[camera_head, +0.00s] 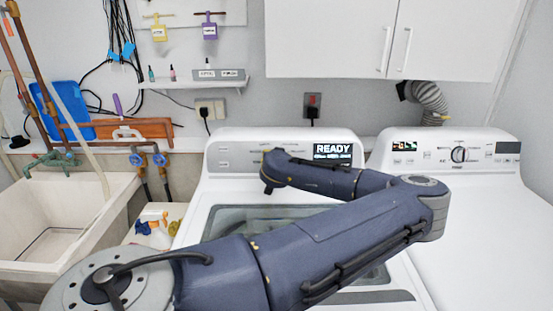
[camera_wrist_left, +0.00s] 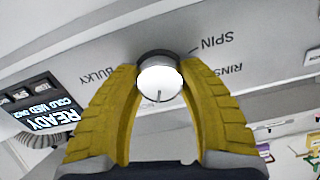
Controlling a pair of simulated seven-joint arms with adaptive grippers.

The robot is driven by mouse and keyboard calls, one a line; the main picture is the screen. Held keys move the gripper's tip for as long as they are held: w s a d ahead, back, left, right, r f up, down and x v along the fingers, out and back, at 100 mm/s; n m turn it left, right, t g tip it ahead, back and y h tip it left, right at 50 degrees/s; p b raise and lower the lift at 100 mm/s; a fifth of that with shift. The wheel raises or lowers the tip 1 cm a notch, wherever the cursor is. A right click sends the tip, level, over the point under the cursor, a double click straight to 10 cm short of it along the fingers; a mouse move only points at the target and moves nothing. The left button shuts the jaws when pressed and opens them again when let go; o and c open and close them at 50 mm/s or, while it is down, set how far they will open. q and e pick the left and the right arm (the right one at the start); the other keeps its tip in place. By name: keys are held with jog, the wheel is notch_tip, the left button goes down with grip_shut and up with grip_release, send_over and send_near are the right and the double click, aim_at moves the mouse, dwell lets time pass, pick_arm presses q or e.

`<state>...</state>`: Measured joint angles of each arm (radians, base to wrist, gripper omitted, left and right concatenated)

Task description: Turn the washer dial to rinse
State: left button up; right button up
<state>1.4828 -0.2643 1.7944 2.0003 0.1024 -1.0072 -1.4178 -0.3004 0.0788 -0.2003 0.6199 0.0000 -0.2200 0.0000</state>
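The washer dial (camera_wrist_left: 160,82) has a round white face, a dark rim and a short dark mark at its lower edge in the left wrist view. My left gripper (camera_wrist_left: 158,68) has its two yellow fingers on either side of the dial, with no clear gap. SPIN (camera_wrist_left: 215,41) is printed at its upper right, RINSE (camera_wrist_left: 226,72) at its right and BULKY (camera_wrist_left: 98,76) at its left. In the head view my left gripper (camera_head: 268,165) is at the control panel of the left white washer (camera_head: 226,158), and the dial is hidden. My right gripper is not in view.
The washer's display (camera_head: 333,151) reads READY. A second white machine (camera_head: 480,190) with its own dial (camera_head: 459,155) stands to the right. A sink (camera_head: 60,215) is at the left. A shelf (camera_head: 195,82) and cabinets (camera_head: 390,35) are above.

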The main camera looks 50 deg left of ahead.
pick_arm(q)
jog(key=c, duration=0.5)
jog(key=shift+o, duration=0.2)
jog(key=shift+n, duration=0.4)
jog(key=n, duration=0.7)
jog(key=shift+n, duration=0.3)
jog(key=n, duration=0.4)
jog(key=shift+t, duration=0.3)
jog(key=shift+n, duration=2.4)
